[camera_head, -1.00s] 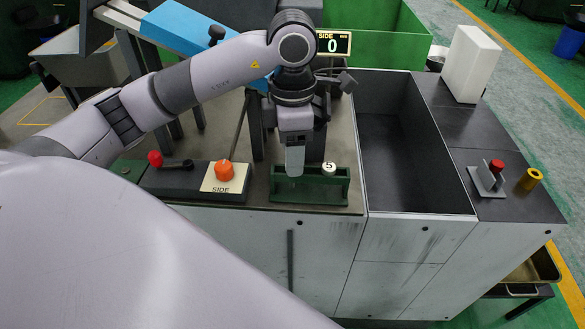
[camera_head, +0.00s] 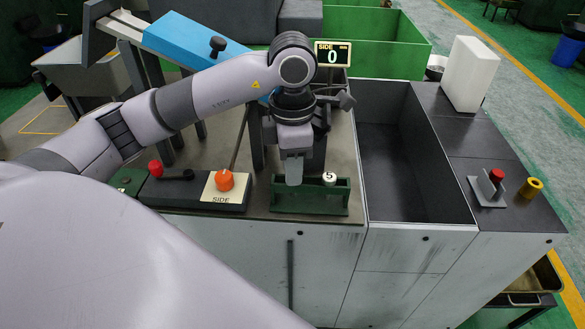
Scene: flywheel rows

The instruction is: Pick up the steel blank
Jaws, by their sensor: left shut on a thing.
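My left gripper (camera_head: 293,170) points straight down at the left part of a small dark green holder (camera_head: 315,207). It is shut, with its light grey tip at the holder's back edge. The steel blank cannot be made out apart from the fingers; what the jaws grip is mostly hidden between them and behind the holder's front wall. A white round piece marked 5 (camera_head: 329,179) sits in the holder's right part, apart from the gripper. My right gripper is not in view.
A black panel with an orange knob (camera_head: 224,181) and a red-tipped lever (camera_head: 155,167) lies left of the holder. A deep dark bin (camera_head: 398,180) is on the right.

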